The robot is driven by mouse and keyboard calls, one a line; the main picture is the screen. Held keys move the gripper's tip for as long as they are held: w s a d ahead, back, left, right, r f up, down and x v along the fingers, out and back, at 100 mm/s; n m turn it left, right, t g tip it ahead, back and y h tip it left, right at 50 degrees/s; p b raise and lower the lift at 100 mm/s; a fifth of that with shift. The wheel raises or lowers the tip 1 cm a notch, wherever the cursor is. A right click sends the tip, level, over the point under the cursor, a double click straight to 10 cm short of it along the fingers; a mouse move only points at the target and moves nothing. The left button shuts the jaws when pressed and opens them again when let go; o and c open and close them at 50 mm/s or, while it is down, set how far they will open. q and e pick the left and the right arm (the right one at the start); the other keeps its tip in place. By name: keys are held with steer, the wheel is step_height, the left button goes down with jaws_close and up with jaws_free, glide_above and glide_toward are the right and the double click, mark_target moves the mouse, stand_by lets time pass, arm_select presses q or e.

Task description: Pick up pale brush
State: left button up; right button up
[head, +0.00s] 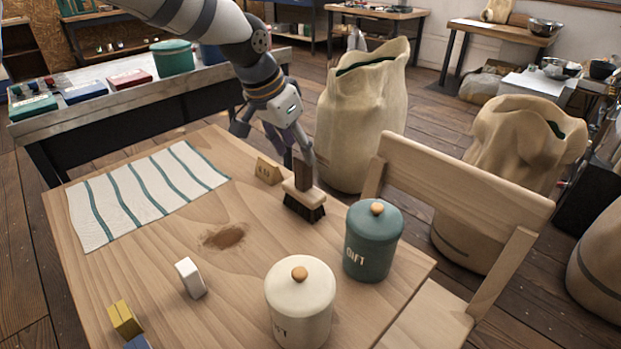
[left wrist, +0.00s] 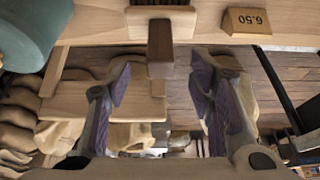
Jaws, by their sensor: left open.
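The pale brush (head: 297,191) stands on the wooden table (head: 245,270) near its far right edge, dark bristles down, with a pale block and a brown upright handle. My left gripper (head: 273,146) is open above and behind it, its fingers partly overlapping the handle in the head view. In the left wrist view the brush's pale block (left wrist: 180,16) is at the top, and its brown handle (left wrist: 160,48) points toward the gap between the open fingers (left wrist: 160,84). The gripper holds nothing. I cannot tell whether a finger touches the handle. My right gripper is not in view.
A wooden price sign (head: 267,171) stands close left of the brush; it also shows in the left wrist view (left wrist: 247,22). A green tin (head: 372,250) and cream tin (head: 300,312) stand nearer. A chair (head: 455,200) and a sack (head: 362,120) flank the table.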

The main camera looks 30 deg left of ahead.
mark_target(308, 171)
arm_select(q)
steer(key=b+x, duration=0.1)
steer(key=x, duration=0.7)
steer(key=shift+w+d+f, duration=0.1)
steer(key=shift+f, duration=0.1)
steer(key=shift+r, duration=0.1)
jaws_close()
